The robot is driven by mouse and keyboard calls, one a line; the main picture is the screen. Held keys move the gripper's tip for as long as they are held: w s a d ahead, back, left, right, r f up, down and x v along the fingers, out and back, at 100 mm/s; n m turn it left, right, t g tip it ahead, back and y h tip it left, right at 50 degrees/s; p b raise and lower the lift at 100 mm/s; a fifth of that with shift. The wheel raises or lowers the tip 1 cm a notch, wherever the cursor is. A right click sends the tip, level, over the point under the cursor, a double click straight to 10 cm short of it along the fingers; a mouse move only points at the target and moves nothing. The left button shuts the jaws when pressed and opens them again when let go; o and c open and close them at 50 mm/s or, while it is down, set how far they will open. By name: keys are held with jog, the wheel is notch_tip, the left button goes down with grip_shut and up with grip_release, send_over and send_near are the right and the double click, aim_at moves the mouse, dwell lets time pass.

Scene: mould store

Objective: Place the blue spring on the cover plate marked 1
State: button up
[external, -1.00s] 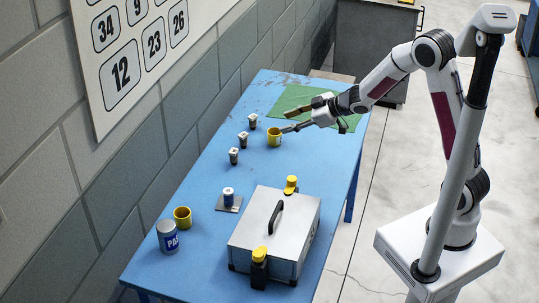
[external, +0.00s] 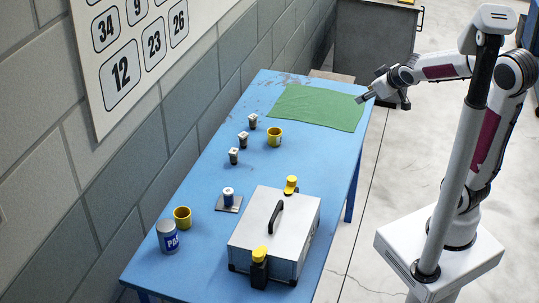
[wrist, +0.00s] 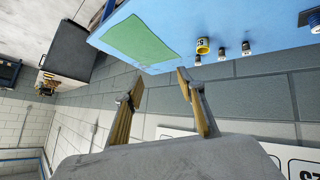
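A small blue cylinder with a pale top (external: 228,191), which looks like the blue spring, stands upright on a dark square plate (external: 238,209) in the external view. Both also show at the right edge of the wrist view, the blue piece (wrist: 316,26) partly cut off. No number on the plate is readable. My gripper (external: 361,98) is empty at the right edge of the table, by the green cloth, far from the blue piece. In the wrist view its two fingers (wrist: 160,85) are spread apart with nothing between them.
The green cloth (external: 315,106) lies flat at the far end.

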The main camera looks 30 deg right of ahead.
jog(key=s+d+m+g, duration=0.3)
jog(key=s+m, duration=0.1)
jog(key=s, duration=1.8)
jog(key=shift+s+d+f+g, duration=0.15)
jog(key=shift+s+f+g, duration=0.15)
jog(key=shift+s, duration=0.05)
